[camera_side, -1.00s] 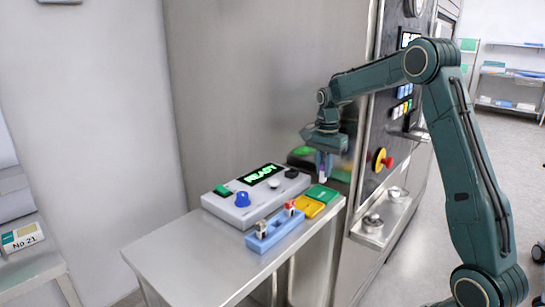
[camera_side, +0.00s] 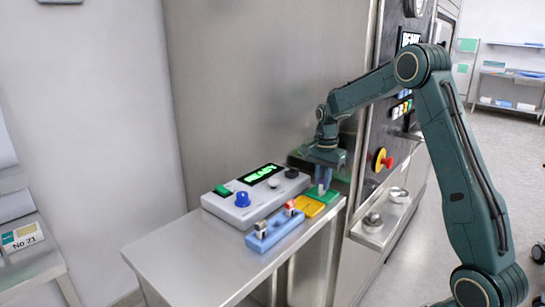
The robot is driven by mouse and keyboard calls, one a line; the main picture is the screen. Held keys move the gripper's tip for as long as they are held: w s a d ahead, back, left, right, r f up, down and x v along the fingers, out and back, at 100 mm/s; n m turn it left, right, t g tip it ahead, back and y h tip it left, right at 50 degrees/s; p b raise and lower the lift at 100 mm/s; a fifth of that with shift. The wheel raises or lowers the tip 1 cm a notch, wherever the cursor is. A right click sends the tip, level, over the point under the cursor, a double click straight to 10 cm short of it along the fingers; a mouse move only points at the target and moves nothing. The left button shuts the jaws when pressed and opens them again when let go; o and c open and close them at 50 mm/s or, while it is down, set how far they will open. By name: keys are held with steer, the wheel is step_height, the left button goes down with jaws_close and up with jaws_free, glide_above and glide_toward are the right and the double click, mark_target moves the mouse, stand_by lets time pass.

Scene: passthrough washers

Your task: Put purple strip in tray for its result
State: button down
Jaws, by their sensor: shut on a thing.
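My gripper (camera_side: 323,184) points down over the green tray (camera_side: 331,198) at the back right of the steel table. It is shut on a small strip with a pale part showing between the fingertips; its purple colour is hard to make out. The fingertips are low, at or just above the green tray; I cannot tell whether the strip touches it. The yellow tray (camera_side: 308,207) lies right beside the green one, toward the front, and looks empty.
A grey device (camera_side: 240,212) with a blue knob and a lit "READY" display stands left of the trays. A blue holder (camera_side: 270,240) with small upright pieces sits in front of it. A steel machine wall stands close behind. The table's front left is clear.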

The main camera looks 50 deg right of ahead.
steer(key=shift+f, duration=0.1)
steer(key=c, duration=1.4)
jaws_free()
steer(key=shift+c, duration=0.2)
step_height(320, 180, up, 12)
steer(key=shift+r, duration=0.2)
